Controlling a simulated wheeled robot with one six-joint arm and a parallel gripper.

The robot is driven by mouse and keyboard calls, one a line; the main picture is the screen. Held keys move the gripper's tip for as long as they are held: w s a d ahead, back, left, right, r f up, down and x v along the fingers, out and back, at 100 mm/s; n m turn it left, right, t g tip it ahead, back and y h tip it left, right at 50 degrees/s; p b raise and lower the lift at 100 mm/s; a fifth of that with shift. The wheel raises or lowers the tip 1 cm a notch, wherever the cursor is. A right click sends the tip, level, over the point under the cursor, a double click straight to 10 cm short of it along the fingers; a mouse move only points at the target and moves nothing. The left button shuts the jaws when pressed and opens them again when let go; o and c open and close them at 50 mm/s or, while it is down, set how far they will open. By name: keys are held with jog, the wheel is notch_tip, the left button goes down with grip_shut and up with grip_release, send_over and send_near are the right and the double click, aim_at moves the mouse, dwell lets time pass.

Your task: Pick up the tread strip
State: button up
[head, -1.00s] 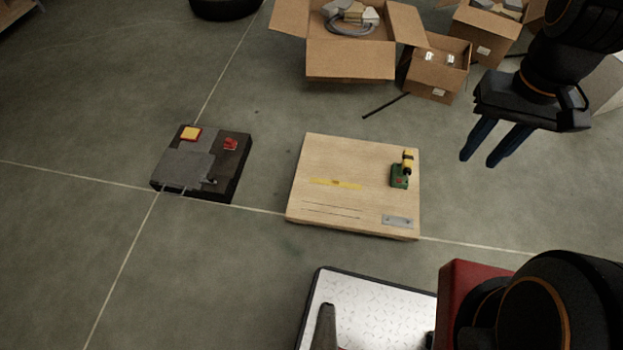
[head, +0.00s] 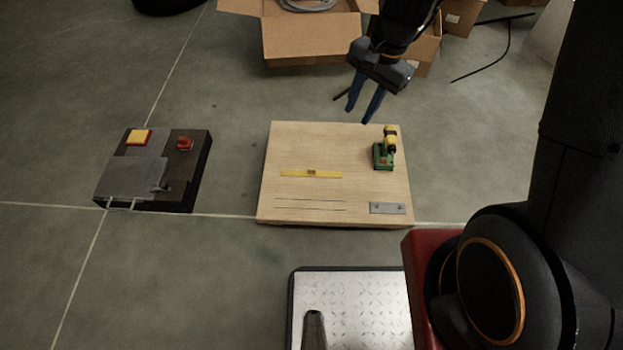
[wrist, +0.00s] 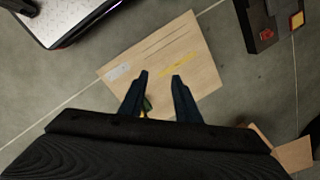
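A short grey metal strip (head: 387,208) with two dark spots lies flat near the front right corner of a wooden board (head: 290,145); I take it for the tread strip. It also shows in the wrist view (wrist: 118,71), left of my fingers. My gripper (head: 359,115) is open and empty, above the far side of the board, beyond the strip and apart from it. In the wrist view its two blue fingers (wrist: 160,75) stand apart with nothing between them.
Cardboard boxes (head: 313,40) and a thin black rod stand behind. Floor between is clear.

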jog(key=w+a+f+m+b, duration=0.3)
jog(key=w+f+b, duration=0.2)
jog(key=f, duration=0.6)
jog(key=w+a+f+m+b, duration=0.2)
jog(key=w+f+b, duration=0.3)
jog(key=f, duration=0.6)
jog(key=m+y+b, duration=0.1)
jog(key=m+b, duration=0.4)
jog(key=b, duration=0.5)
send_near(312, 170)
jog(key=f, duration=0.1)
jog(key=shift+b+x, duration=2.55)
jog(key=shift+x, duration=1.5)
jog(key=shift+a+r, duration=0.1)
jog(key=shift+c, duration=0.5)
grip_shut()
